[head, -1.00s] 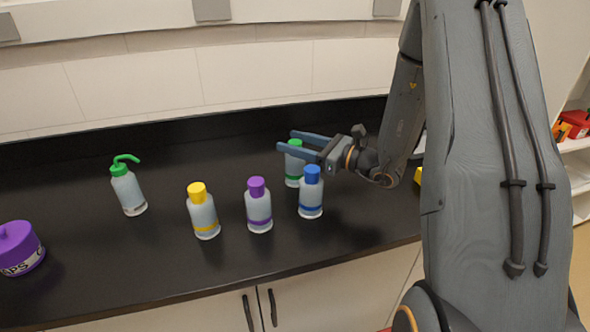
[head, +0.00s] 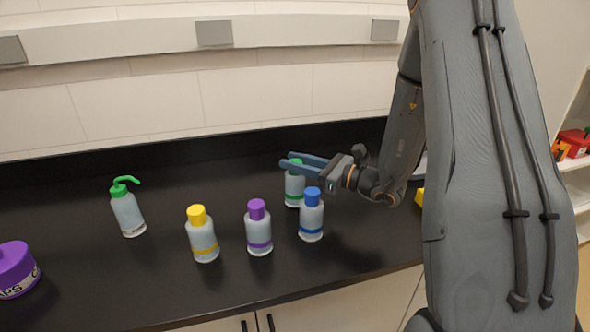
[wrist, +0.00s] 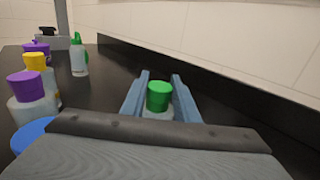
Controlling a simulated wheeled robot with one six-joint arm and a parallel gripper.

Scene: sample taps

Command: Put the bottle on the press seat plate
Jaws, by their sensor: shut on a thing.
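A bottle with a green screw cap and green band (head: 295,187) stands upright on the black counter, partly behind the blue-capped bottle. My gripper (head: 287,160) is at its neck, with the two blue fingers shut on it from either side. In the wrist view the green cap (wrist: 159,96) sits between the fingers, and the lower body is hidden by my gripper. I cannot make out a lift off the counter. The press seat plate is not clearly seen; a grey device with a post (wrist: 52,40) stands at the far end in the wrist view.
Bottles with blue (head: 312,216), purple (head: 259,228) and yellow (head: 202,235) caps stand in front and to the left. A green-topped wash bottle (head: 128,212) and a purple tub (head: 15,270) are further left. A wall rises behind the counter.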

